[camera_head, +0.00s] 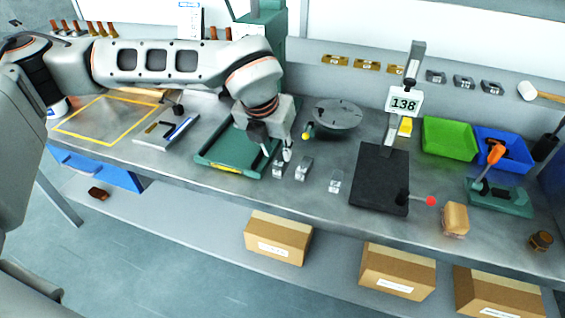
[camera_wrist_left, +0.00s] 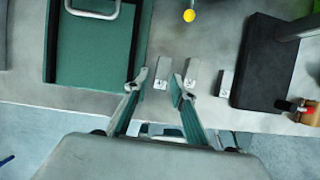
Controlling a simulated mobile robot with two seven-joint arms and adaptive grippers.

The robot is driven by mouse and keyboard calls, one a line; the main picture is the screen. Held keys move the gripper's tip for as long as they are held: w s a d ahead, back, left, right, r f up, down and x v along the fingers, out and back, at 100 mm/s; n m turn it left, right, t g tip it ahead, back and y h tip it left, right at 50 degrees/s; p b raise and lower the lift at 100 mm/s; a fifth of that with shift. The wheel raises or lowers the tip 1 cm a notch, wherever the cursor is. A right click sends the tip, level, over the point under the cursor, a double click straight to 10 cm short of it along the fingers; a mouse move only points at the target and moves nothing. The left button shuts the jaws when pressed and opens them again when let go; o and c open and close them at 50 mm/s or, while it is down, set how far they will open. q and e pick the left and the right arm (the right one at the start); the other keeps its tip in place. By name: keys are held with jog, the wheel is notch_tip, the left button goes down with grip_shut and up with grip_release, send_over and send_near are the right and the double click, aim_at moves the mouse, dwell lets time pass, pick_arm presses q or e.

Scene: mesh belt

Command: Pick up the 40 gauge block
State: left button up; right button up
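Three small silver gauge blocks stand in a loose row near the bench's front edge in the head view: a left block (camera_head: 278,170), a middle block (camera_head: 302,168) and a right block (camera_head: 336,181). Their markings are too small to read, so I cannot tell which is the 40. My left gripper (camera_head: 276,148) is above and just behind the left block. In the left wrist view the left gripper (camera_wrist_left: 160,82) is open and empty, with the left block (camera_wrist_left: 163,73) between its fingertips in the picture. The middle block (camera_wrist_left: 191,74) is just right of the right fingertip. My right gripper is out of view.
A green tray-like plate (camera_head: 217,160) lies left of the blocks. A round grey disc (camera_head: 338,116) is behind. Green (camera_head: 450,138) and blue (camera_head: 503,146) bins stand farther right.

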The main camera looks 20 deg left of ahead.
aim_at(282, 158)
pick_arm(q)
jog(key=x, duration=0.5)
jog(key=shift+s+d+f, duration=0.1)
jog(key=shift+d+f, duration=0.1)
grip_shut()
jog(key=shift+r, duration=0.1)
